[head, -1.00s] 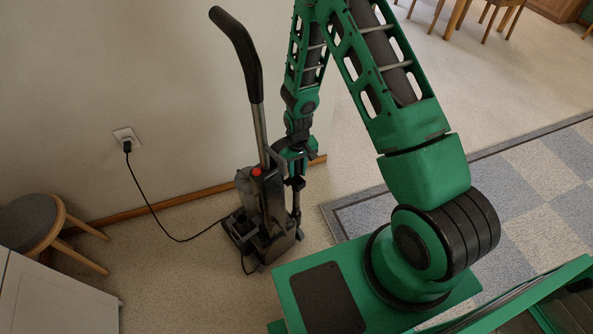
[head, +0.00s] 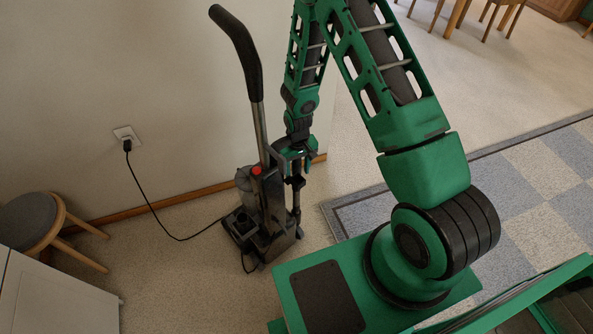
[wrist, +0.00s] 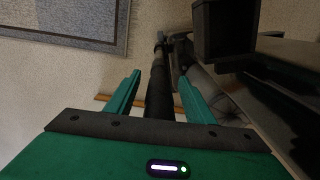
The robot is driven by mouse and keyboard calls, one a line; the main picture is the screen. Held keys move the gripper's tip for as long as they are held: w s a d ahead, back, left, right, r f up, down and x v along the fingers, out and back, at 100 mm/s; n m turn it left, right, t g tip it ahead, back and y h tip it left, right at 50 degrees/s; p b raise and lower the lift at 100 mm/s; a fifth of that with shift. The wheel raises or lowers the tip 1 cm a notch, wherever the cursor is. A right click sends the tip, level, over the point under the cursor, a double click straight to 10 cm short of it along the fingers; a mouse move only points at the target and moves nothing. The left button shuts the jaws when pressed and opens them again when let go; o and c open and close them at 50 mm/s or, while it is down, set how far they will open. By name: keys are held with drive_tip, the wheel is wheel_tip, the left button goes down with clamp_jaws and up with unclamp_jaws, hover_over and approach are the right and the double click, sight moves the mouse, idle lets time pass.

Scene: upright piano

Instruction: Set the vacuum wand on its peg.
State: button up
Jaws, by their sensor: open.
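The upright vacuum (head: 262,215) stands on the floor near the wall, with a long black-gripped handle (head: 236,45) and a red button. The dark, slim wand (head: 297,205) is upright along its right side. In the wrist view my gripper (wrist: 158,98) is open, with one green finger on each side of the dark wand (wrist: 159,78). I cannot tell whether either finger touches it. I cannot make out the peg for certain.
A black cord runs from the vacuum to a wall outlet (head: 127,136). A round stool (head: 30,218) and a white cabinet (head: 55,295) stand at the left. A grey-bordered checkered rug (head: 540,215) lies at the right.

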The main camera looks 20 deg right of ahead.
wheel_tip(320, 180, up, 11)
drive_tip(key=shift+f, duration=0.2)
idle(0.3)
drive_tip(key=shift+d+r, duration=0.1)
drive_tip(key=s+d+r+m, duration=0.1)
drive_tip(key=s+d+r, duration=0.2)
drive_tip(key=d+r, duration=0.3)
drive_tip(key=s+d+r+m+h, duration=0.1)
drive_tip(key=s+d+r, duration=0.25)
drive_tip(key=r, duration=0.45)
drive_tip(key=s+d+r+m, duration=0.1)
drive_tip(key=s+d+r, duration=0.35)
drive_tip(key=r, duration=0.35)
drive_tip(key=s+d+r+m, duration=0.1)
drive_tip(key=s+r, duration=0.2)
drive_tip(key=s, duration=0.3)
drive_tip(key=s+d+r+m, duration=0.1)
drive_tip(key=s+r, duration=0.2)
drive_tip(key=s, duration=0.4)
drive_tip(key=s+d+r+m+y, duration=0.1)
drive_tip(key=s+r+m, duration=0.1)
drive_tip(key=s, duration=0.4)
drive_tip(key=shift+s+r, duration=0.3)
drive_tip(key=shift+r, duration=0.45)
drive_tip(key=shift+d, duration=0.1)
